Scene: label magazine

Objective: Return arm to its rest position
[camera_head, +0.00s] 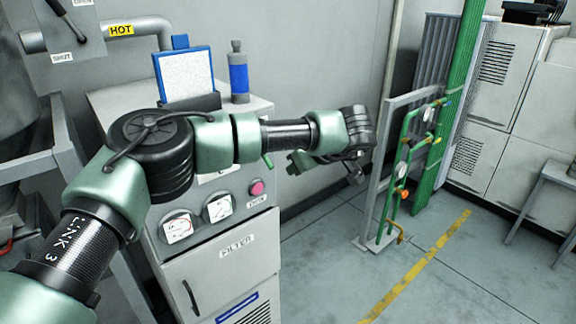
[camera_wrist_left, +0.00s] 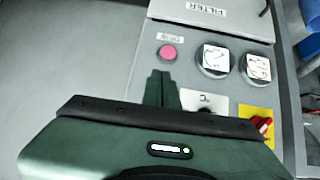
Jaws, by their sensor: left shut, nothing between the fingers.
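My left arm reaches in from the left in the head view and passes in front of the grey filter cabinet (camera_head: 215,262). My left gripper (camera_head: 294,164) hangs in the air beside the cabinet's right edge, folded back toward it, apart from it as far as I can see. In the left wrist view the dark green fingers (camera_wrist_left: 160,80) are together with nothing between them. They point toward the pink button (camera_wrist_left: 167,52) on the panel, which also shows in the head view (camera_head: 257,188). My right gripper is not in view.
The panel carries two gauges (camera_wrist_left: 213,60) and a red knob (camera_wrist_left: 264,123) on a yellow plate. A blue-framed white panel (camera_head: 185,75) and a blue bottle (camera_head: 238,75) stand on the cabinet. A green pipe stand (camera_head: 402,170) rises to the right. Floor between is clear.

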